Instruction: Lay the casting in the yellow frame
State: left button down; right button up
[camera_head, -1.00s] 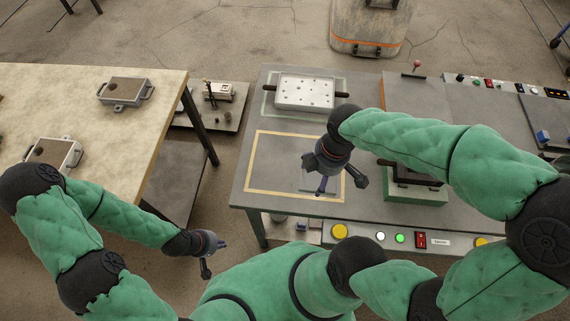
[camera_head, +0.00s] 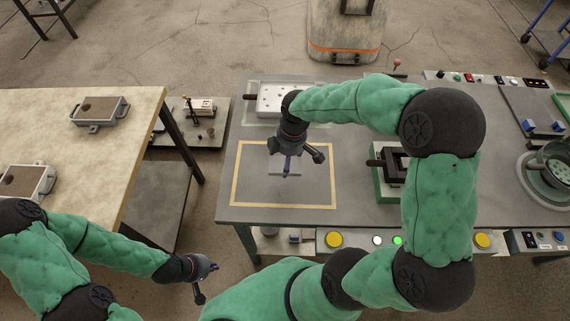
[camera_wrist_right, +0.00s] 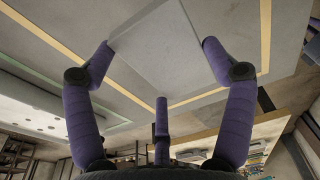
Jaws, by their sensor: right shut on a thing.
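The casting (camera_wrist_right: 160,50), a flat light-grey square plate, is between the fingers of my right gripper (camera_wrist_right: 160,75) in the right wrist view. The gripper is shut on it. In the head view my right gripper (camera_head: 288,165) points down inside the yellow frame (camera_head: 285,207), a thin outline on the grey table. The casting (camera_head: 298,171) shows there as a small grey patch, partly hidden by the fingers. I cannot tell whether it touches the table. My left gripper (camera_head: 205,281) is open and empty, low at the left, away from the table.
A white perforated tray (camera_head: 270,100) stands behind the frame, partly hidden by my right arm. A dark block on a green-edged base (camera_head: 388,185) stands to the right. Buttons line the front edge. A beige table (camera_head: 110,160) with grey boxes (camera_head: 98,110) is at the left.

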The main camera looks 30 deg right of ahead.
jog(key=shift+w+f+b, duration=0.15)
jog(key=shift+f+b, duration=0.3)
jog(key=shift+f, duration=0.5)
jog(key=shift+w+f+b, duration=0.15)
jog(key=shift+f+b, duration=0.25)
jog(key=shift+f, duration=0.5)
jog(key=shift+f, duration=0.15)
jog(key=o, duration=1.3)
jog(key=shift+c, duration=0.2)
jog(key=r+p, duration=0.1)
jog(key=r, duration=0.3)
jog(key=r+p, duration=0.2)
jog(key=r, duration=0.2)
jog(key=d+r+p, duration=0.1)
jog(key=r, duration=0.3)
jog(key=shift+s+d+r, duration=0.1)
jog(key=shift+s, duration=0.3)
